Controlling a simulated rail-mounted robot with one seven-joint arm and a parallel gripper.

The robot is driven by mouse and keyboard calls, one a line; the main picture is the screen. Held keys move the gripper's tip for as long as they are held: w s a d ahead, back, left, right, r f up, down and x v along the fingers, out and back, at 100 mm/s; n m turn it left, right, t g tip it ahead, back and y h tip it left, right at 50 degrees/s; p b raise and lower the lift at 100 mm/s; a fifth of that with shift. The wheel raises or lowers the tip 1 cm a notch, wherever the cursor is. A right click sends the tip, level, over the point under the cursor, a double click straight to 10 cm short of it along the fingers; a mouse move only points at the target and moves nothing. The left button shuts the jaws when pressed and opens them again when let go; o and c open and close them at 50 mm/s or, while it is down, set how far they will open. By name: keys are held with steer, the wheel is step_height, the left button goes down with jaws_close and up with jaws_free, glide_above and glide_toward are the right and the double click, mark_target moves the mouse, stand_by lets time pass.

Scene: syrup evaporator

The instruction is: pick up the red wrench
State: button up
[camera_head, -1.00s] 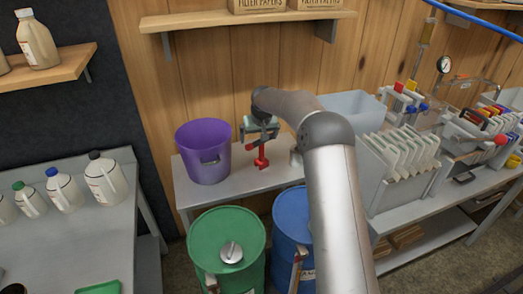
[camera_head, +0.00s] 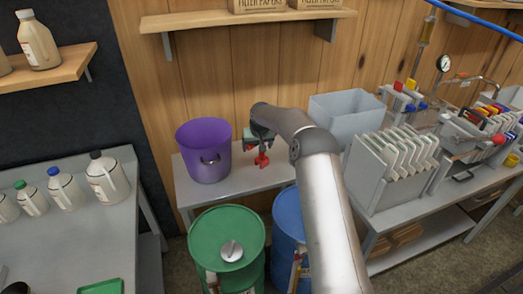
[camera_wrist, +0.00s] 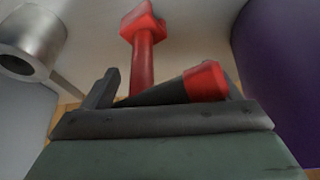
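The red wrench (camera_head: 262,159) is on the grey bench, right of the purple bucket, just below my gripper (camera_head: 260,142). In the wrist view the wrench (camera_wrist: 143,65) shows as a red shaft with a blocky red head. A dark tapered piece with a red end (camera_wrist: 205,82) lies across its base; I cannot tell how they join. My gripper (camera_wrist: 165,88) appears open, with a dark finger to the left of the shaft and the other partly hidden behind the red end. I cannot tell whether the fingers touch the wrench.
The purple bucket (camera_head: 204,153) stands close left of the wrench. A metal cylinder (camera_wrist: 28,45) is at the wrist view's left. Green (camera_head: 225,246) and blue (camera_head: 288,215) drums stand before the bench (camera_head: 230,188). A grey bin (camera_head: 347,112) is to the right.

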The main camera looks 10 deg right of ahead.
jaws_close()
steer(key=shift+r, duration=0.1)
steer(key=shift+r, duration=0.5)
step_height(320, 180, up, 3)
steer(key=shift+s+d+f+b, duration=0.15)
steer(key=shift+f+b, duration=0.05)
steer(key=shift+b, duration=0.4)
steer(key=s+d+r+b, duration=0.1)
steer(key=s+d+r, duration=0.2)
steer(key=s, duration=0.3)
steer(key=s+d+r+b, duration=0.2)
steer(key=s+d+r, duration=0.1)
steer(key=s+r, duration=0.2)
steer(key=shift+s+d+r, duration=0.35)
steer(key=shift+s+r, duration=0.05)
steer(key=shift+r, duration=0.25)
